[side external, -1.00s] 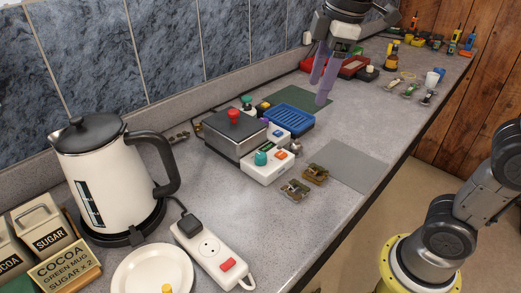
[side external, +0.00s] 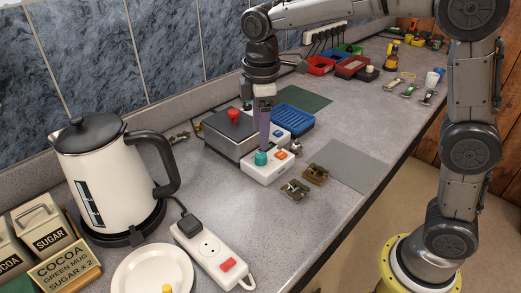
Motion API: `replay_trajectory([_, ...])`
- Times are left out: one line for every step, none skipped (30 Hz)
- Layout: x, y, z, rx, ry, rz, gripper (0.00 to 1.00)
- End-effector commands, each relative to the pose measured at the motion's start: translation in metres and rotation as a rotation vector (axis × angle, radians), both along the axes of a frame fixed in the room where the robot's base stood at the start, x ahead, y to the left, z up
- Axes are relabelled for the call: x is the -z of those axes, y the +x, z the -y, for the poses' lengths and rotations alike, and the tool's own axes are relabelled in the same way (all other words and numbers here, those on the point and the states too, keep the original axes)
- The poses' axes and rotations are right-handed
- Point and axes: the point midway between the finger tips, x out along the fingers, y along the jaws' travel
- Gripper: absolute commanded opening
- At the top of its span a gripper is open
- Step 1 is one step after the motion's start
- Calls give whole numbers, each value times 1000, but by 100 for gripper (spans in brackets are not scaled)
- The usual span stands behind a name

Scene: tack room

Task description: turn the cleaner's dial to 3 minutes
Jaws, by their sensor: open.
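The cleaner (side external: 229,138) is a grey box with a dark lid and a red knob on top, standing mid-counter. A white control panel (side external: 262,173) on its front carries a teal dial (side external: 261,158) and an orange switch (side external: 281,155). My gripper (side external: 263,143) points down just above the teal dial, its purple fingers at or very near the dial's top. The fingers line up one behind the other here, so the gap between them is hidden. I cannot tell whether they touch the dial. The dial's markings are too small to read.
A blue tray (side external: 293,119) lies behind the panel. Small brass-coloured parts (side external: 295,190) lie to the panel's right, beside a grey mat (side external: 348,165). A kettle (side external: 95,175) and a power strip (side external: 212,251) stand nearer the camera. The counter's right edge is close.

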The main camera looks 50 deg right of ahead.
Motion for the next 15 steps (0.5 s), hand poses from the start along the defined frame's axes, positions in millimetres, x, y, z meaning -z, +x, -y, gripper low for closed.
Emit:
replay_trajectory([11,-1,1,1,-2,-5,66])
replay_trajectory([17,-1,1,1,-2,-6,66])
replay_trajectory([24,0,1,1,-2,-5,66])
replay_trajectory([29,0,1,1,-1,-6,66])
replay_trajectory([34,0,1,1,-1,-6,66])
replay_trajectory([40,0,2,1,-1,-4,66])
replay_trajectory([44,1,2,1,-2,-5,66])
replay_trajectory([47,1,2,1,-1,-4,66])
replay_trajectory([51,1,2,1,-1,-3,66])
replay_trajectory([54,2,2,1,-1,-3,66])
replay_trajectory([56,2,2,1,0,-1,66])
replay_trajectory([59,2,2,1,0,-1,66])
replay_trajectory([60,2,2,1,0,-1,66])
replay_trajectory([61,2,2,1,0,-1,66])
replay_trajectory([62,2,2,1,0,-1,66])
